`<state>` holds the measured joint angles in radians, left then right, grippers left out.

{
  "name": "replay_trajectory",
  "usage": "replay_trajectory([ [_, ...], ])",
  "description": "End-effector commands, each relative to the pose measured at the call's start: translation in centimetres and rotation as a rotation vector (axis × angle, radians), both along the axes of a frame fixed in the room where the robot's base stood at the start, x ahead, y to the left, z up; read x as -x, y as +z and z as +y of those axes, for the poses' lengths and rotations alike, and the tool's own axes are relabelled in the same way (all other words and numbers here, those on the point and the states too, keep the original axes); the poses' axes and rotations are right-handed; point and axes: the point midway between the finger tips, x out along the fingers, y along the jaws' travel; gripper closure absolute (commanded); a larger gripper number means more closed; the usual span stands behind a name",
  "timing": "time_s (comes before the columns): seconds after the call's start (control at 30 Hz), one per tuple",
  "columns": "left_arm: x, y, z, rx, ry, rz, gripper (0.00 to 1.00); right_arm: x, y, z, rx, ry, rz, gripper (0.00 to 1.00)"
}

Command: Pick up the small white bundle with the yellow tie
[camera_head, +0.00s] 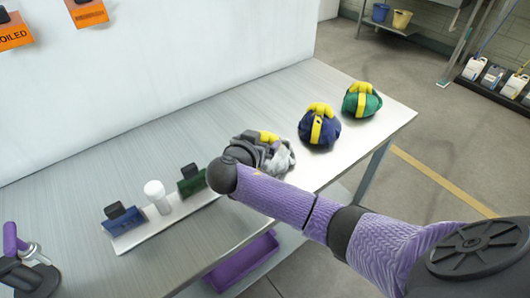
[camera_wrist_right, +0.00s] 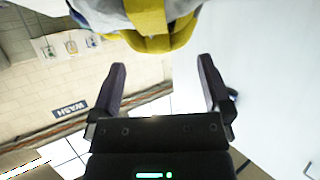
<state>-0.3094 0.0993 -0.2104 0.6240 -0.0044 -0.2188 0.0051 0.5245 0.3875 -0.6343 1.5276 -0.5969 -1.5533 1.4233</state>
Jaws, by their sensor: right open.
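The small white bundle (camera_head: 281,158) with its yellow tie (camera_head: 268,137) sits on the table, partly hidden behind my right gripper and wrist. My right gripper (camera_head: 247,148) is dark grey and is right at the bundle's left side. In the right wrist view its two fingers (camera_wrist_right: 162,64) are spread, with nothing between the tips. The pale bundle (camera_wrist_right: 112,10) and yellow tie (camera_wrist_right: 150,42) show at the top of that view, just beyond the fingertips.
A blue bundle (camera_head: 319,130) and a green bundle (camera_head: 361,101), both with yellow ties, stand to the right on the table (camera_head: 130,165). A white strip (camera_head: 180,212) holds a blue block, white bottle and green block. A purple bin (camera_head: 240,263) is below.

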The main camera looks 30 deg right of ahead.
Motion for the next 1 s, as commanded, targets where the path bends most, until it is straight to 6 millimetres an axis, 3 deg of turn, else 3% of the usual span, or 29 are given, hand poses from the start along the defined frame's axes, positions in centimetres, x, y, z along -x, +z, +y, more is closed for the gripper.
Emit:
replay_trajectory([
  [0.2,0.3,-1.6,0.2,-0.003,0.0,0.007,1.0,-2.2,-1.8,-3.1,0.002,-0.001,0.003,0.0],
  [0.47,0.2,-1.5,0.4,-0.006,-0.002,0.006,1.0,-2.5,-1.7,-3.5,-0.001,0.001,0.003,0.0],
  [0.93,0.0,-1.5,0.4,-0.006,-0.002,0.003,1.0,-2.5,-1.8,-3.5,0.0,0.001,0.003,1.0],
  [1.0,0.0,-1.5,0.4,-0.007,-0.002,0.003,1.0,-2.5,-1.7,-3.5,0.0,0.001,0.003,1.0],
])
